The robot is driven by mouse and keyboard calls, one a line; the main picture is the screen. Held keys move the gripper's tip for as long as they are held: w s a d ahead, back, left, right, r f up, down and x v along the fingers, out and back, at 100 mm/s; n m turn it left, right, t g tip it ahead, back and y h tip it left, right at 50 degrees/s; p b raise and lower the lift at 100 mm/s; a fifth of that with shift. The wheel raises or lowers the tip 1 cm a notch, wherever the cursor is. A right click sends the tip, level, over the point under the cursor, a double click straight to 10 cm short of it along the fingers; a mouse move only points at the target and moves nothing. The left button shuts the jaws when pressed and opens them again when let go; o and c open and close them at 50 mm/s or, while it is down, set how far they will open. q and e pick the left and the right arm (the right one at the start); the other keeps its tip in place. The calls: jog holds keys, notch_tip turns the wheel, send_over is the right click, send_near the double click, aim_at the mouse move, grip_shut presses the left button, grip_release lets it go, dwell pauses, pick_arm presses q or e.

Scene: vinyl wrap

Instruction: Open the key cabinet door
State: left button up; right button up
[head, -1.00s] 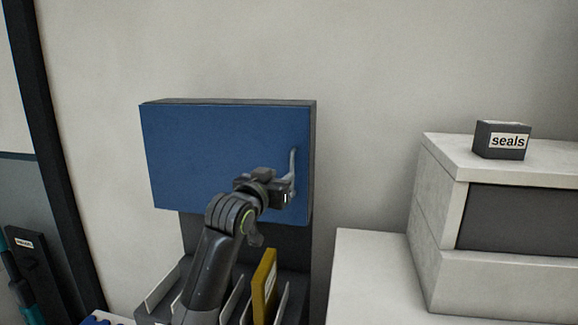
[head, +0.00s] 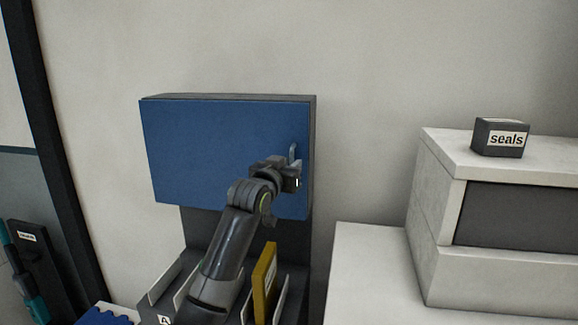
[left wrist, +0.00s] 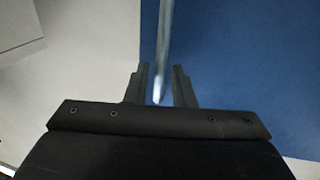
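The key cabinet (head: 312,140) hangs on the wall, and its blue door (head: 205,145) looks shut. A grey bar handle (head: 293,152) stands upright near the door's right edge. My left gripper (head: 290,174) is at the handle and hides its lower part. In the left wrist view the handle (left wrist: 164,50) runs down between the two fingers of my left gripper (left wrist: 159,88). The fingers are apart, with small gaps seen on both sides of the bar. The blue door also shows there (left wrist: 240,70). My right gripper is in neither view.
Below the cabinet is a dark rack with slots and a yellow item (head: 264,282) in one. At the right a pale counter (head: 365,270) carries a pale unit (head: 440,200) with a box marked "seals" (head: 500,138) on top.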

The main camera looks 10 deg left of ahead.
pick_arm(q)
grip_shut()
